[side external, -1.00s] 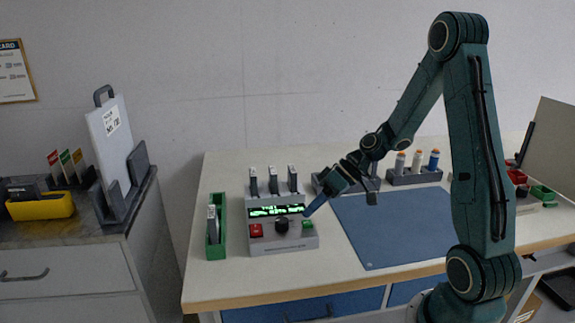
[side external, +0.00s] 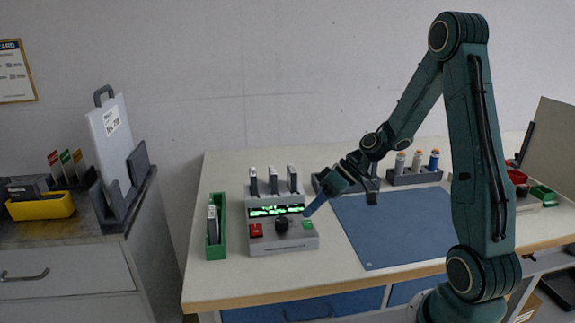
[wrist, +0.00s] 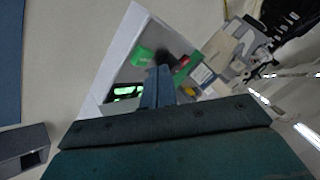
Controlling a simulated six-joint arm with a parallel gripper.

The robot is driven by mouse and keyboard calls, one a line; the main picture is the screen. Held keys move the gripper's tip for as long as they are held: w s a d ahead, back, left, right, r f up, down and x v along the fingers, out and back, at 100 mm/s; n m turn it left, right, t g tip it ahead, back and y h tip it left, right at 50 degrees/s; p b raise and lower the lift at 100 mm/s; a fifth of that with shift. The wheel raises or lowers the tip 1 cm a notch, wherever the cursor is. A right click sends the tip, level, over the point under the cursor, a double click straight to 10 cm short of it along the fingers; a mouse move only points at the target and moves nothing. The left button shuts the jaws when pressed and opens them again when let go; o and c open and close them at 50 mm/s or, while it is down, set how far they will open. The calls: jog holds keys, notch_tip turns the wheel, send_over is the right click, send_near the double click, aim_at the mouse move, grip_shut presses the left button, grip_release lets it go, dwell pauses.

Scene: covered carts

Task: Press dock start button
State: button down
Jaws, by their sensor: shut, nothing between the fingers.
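The dock (side external: 270,241) is a grey box on the table with a lit green display (side external: 276,210). On its front are a red button (side external: 256,230), a black knob (side external: 282,224) and a green button (side external: 307,224). My gripper (side external: 307,212) is shut and empty, with its blue fingers pointing down beside the green button. I cannot tell whether the tips touch it. In the wrist view, the fingers (wrist: 158,85) reach over the dock, and the green button (wrist: 142,57) shows just beyond their tips, to the left.
Several upright modules (side external: 272,180) stand at the dock's back. A green holder (side external: 216,240) is to its left. A blue mat (side external: 390,235) lies to the right, with a rack of bottles (side external: 414,176) behind it. A cabinet (side external: 75,275) stands at the far left.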

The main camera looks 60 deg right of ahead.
jog(key=shift+f, duration=0.85)
dwell(1.4)
jog(key=shift+r, duration=0.85)
jog(key=shift+r, duration=0.15)
jog(key=shift+r, duration=2.35)
notch_tip(320, 180, up, 7)
send_over(312, 225)
jog(key=d, duration=0.1)
jog(key=shift+w, duration=0.3)
jog(key=s+d+r, duration=0.3)
jog(key=s+d, duration=0.3)
jog(key=shift+s, duration=0.35)
dwell(0.7)
